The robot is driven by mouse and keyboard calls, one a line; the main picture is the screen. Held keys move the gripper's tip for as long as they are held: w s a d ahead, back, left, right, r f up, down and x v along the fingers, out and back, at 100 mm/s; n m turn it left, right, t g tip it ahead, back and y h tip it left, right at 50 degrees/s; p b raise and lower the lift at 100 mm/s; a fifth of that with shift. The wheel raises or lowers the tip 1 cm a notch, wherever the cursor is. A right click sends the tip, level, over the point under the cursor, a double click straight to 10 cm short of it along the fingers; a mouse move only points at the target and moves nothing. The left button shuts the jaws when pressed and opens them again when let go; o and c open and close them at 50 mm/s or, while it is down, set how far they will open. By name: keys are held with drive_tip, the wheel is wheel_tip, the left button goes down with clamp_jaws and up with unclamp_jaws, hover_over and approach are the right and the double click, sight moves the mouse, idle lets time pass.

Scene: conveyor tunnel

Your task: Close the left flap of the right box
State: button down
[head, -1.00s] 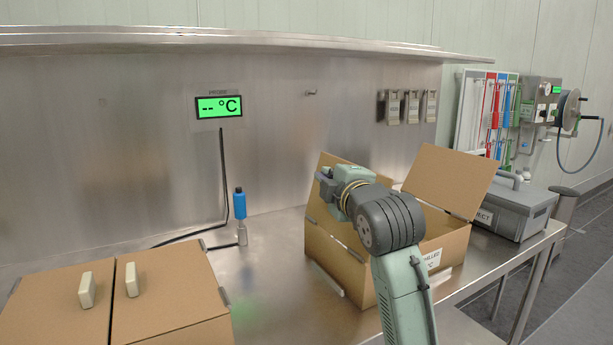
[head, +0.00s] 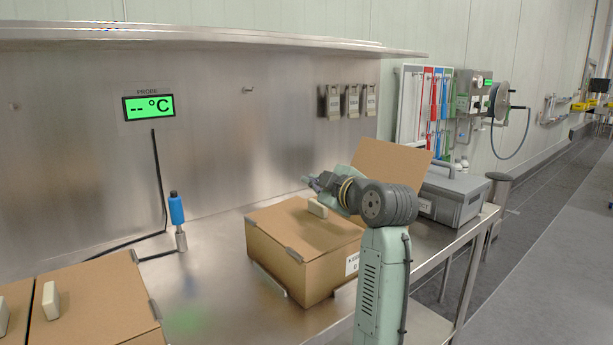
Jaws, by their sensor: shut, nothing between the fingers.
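The right box (head: 272,265) is brown cardboard and stands on the steel table. Its left flap (head: 290,226) lies flat across the top, with a pale handle (head: 317,209) near its inner edge. Its right flap (head: 392,168) stands up, tilted to the right, partly behind my arm. My gripper (head: 308,182) is shut and empty, pointing left, and appears above the back part of the left flap. I cannot tell if it touches the flap. The box's right front part is hidden by my arm.
Another box (head: 97,300) with its flaps down and pale handles stands at the lower left. A blue-handled probe (head: 177,212) with a black cable stands at the wall. A grey case (head: 455,193) is at the table's right end. Bare steel lies between the boxes.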

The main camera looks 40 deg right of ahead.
drive_tip(key=shift+d+f, duration=0.4)
drive_tip(key=shift+f, duration=0.15)
drive_tip(key=shift+d+f+m+y, duration=0.25)
drive_tip(key=shift+d+f+m, duration=0.3)
drive_tip(key=shift+f, duration=0.25)
drive_tip(key=shift+d+f+m+y, duration=0.25)
drive_tip(key=shift+d+f+m, duration=0.2)
drive_tip(key=shift+f+m, duration=0.3)
drive_tip(key=shift+w, duration=0.1)
